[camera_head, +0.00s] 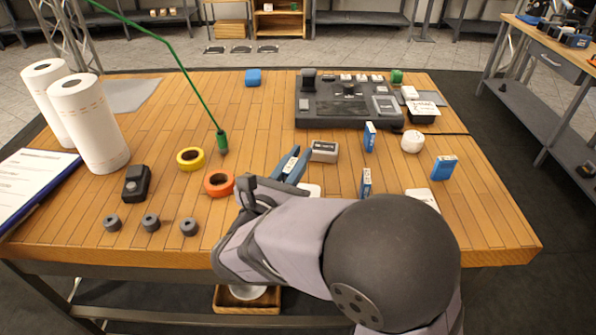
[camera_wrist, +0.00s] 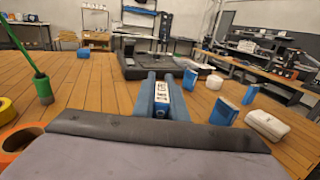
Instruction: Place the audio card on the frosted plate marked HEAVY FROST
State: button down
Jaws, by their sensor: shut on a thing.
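My gripper (camera_head: 290,166) is shut on a small blue card with a white label (camera_wrist: 161,101). It holds the card upright between its two blue fingers, above the front middle of the wooden table. The label's print is too small to read surely, so I cannot confirm it is the audio card. Other blue cards stand to the right, one near the dark console (camera_head: 370,137), one near my gripper (camera_head: 366,183) and one further right (camera_head: 444,168). I cannot make out the words HEAVY FROST anywhere. A flat grey sheet (camera_head: 130,98) lies at the back left.
A dark control console (camera_head: 335,117) stands at the back. A grey labelled box (camera_head: 324,151) is just beyond my gripper. Orange tape (camera_head: 219,194), yellow tape (camera_head: 184,166), white rolls (camera_head: 90,125) and a green-handled rod (camera_head: 222,143) are left. A white object (camera_head: 424,198) lies front right.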

jog(key=shift+f, duration=1.85)
jog(key=shift+f, duration=0.15)
jog(key=c, duration=1.8)
grip_release()
jog(key=shift+o, duration=0.2)
jog(key=shift+r, duration=0.25)
jog(key=shift+s+a+f, duration=0.15)
jog(key=shift+s+a, duration=0.05)
jog(key=shift+s, duration=0.1)
jog(key=b+v, duration=0.1)
jog(key=v, duration=1)
jog(key=shift+s, duration=0.15)
